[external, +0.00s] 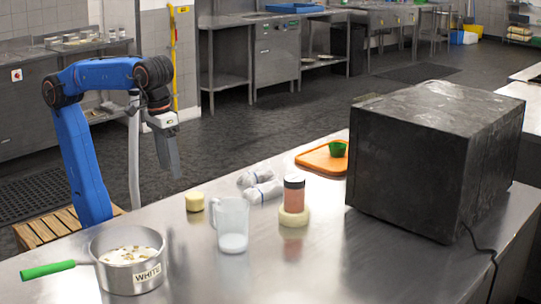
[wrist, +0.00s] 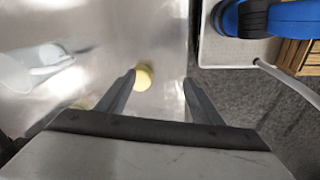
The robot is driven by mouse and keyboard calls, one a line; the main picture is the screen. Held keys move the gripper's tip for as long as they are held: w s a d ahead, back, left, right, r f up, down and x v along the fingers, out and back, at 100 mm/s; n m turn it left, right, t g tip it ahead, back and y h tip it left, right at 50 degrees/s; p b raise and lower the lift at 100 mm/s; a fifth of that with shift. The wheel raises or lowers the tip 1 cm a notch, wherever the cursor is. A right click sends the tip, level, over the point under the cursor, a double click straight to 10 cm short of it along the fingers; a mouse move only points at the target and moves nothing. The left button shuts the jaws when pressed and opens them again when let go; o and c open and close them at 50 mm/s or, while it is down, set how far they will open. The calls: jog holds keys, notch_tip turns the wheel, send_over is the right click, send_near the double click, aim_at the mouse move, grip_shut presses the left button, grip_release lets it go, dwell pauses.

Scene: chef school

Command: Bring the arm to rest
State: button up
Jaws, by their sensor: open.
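My blue arm stands at the left behind the steel counter (external: 320,262) in the external view, bent over at the elbow. My gripper (external: 172,168) hangs downward above the far edge of the counter, holding nothing. In the wrist view my gripper (wrist: 158,75) has its two fingers wide apart, with bare steel and dark floor beneath. A small pale yellow cylinder (external: 195,202) stands on the counter near the gripper, below and apart from it. It also shows in the wrist view (wrist: 144,76) between the fingers, at a distance.
On the counter are a pot (external: 118,277) labelled WHITE with a green handle, a clear jug (external: 232,226), a dark-lidded jar (external: 295,193), two wrapped rolls (external: 262,191), an orange board (external: 318,160) with a green cup (external: 338,148), and a large black box (external: 432,150). The air around the arm looks clear.

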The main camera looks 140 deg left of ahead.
jog(key=s+d+f+m+t, duration=0.2)
jog(key=s+d+f+m, duration=0.25)
jog(key=s+f, duration=0.6)
notch_tip(320, 180, down, 14)
jog(key=s+d+m+t, duration=0.1)
jog(key=s+d+m, duration=0.1)
jog(key=m, duration=0.9)
jog(key=shift+s+d+f+t+h, duration=0.15)
jog(key=shift+s+f+t+h, duration=0.05)
jog(key=shift+s+t+h, duration=0.2)
